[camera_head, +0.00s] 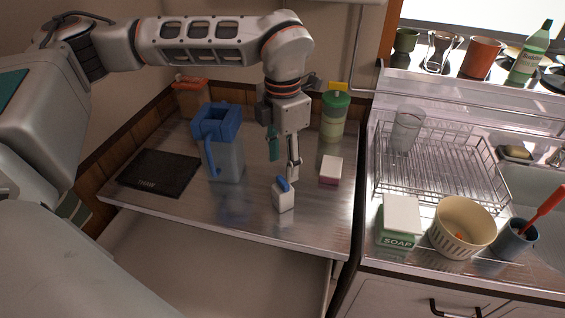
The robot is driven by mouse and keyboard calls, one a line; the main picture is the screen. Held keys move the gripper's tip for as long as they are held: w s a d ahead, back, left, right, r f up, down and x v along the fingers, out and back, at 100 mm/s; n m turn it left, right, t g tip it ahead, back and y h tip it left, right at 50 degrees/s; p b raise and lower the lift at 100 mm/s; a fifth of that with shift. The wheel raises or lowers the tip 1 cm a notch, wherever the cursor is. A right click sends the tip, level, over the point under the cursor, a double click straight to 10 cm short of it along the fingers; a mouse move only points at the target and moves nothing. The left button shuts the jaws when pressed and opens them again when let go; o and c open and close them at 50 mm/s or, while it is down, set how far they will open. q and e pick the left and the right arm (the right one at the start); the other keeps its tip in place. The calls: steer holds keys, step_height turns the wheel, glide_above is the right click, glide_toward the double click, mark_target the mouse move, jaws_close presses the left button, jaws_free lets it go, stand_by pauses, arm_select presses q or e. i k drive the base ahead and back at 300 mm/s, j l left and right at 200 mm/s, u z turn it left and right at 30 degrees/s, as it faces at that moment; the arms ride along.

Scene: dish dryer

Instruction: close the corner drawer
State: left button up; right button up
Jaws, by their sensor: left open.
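The corner drawer (215,262) shows below the steel countertop at the lower middle. It is pulled out, with its pale inside in view; its front end is cut off by the picture's bottom edge and my own body. My left gripper (284,162) hangs down over the steel countertop, above and behind the open drawer. It is open, and I see nothing held between its fingers. Its fingertips are close to a small white bottle with a blue cap (283,198); I cannot tell whether they touch. My right gripper is out of view.
On the steel countertop (240,215) stand a blue-lidded jug (224,155), a black mat (159,173), a green-lidded jar (334,118) and a small pink-and-white block (331,170). At right are a dish rack (440,170), a soap box (400,222) and a cream basket (462,228).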

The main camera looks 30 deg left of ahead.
mark_target(200, 273)
steer(key=k+l, duration=0.15)
steer(key=l, duration=0.25)
steer(key=k+l, duration=0.15)
steer(key=l, duration=0.25)
steer(key=k+l, duration=0.15)
steer(key=l, duration=0.25)
steer(key=k+l, duration=0.15)
steer(key=l, duration=0.2)
steer(key=k+l, duration=0.15)
steer(key=l, duration=0.25)
